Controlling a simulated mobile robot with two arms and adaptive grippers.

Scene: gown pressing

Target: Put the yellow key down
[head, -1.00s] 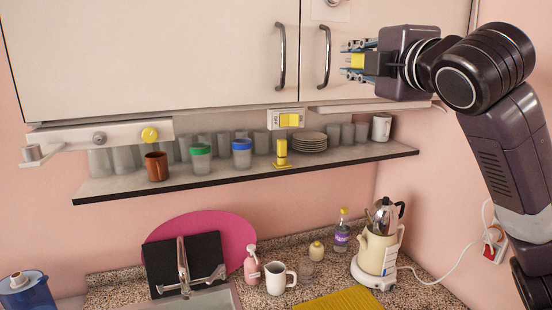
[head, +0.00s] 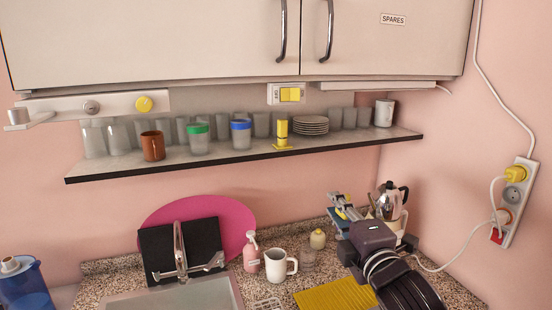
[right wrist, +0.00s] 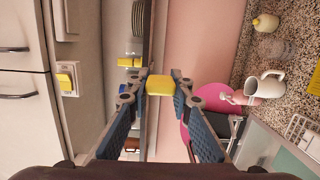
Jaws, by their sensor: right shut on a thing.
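My right gripper (head: 346,208) is low at the right, over the back of the counter and in front of the kettle and moka pot. In the right wrist view its fingers (right wrist: 160,86) are shut on the yellow key (right wrist: 160,85), which shows as a small yellow block between the fingertips. The key is held clear in the air in the wrist view. My left gripper is not in view.
A shelf (head: 110,172) holds glasses, cups, plates and a yellow upright piece (head: 282,135) on a yellow base. A yellow mat (head: 325,297), white mug (head: 279,265) and pink soap bottle (head: 251,255) are on the counter. A moka pot (head: 389,200) stands behind my gripper.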

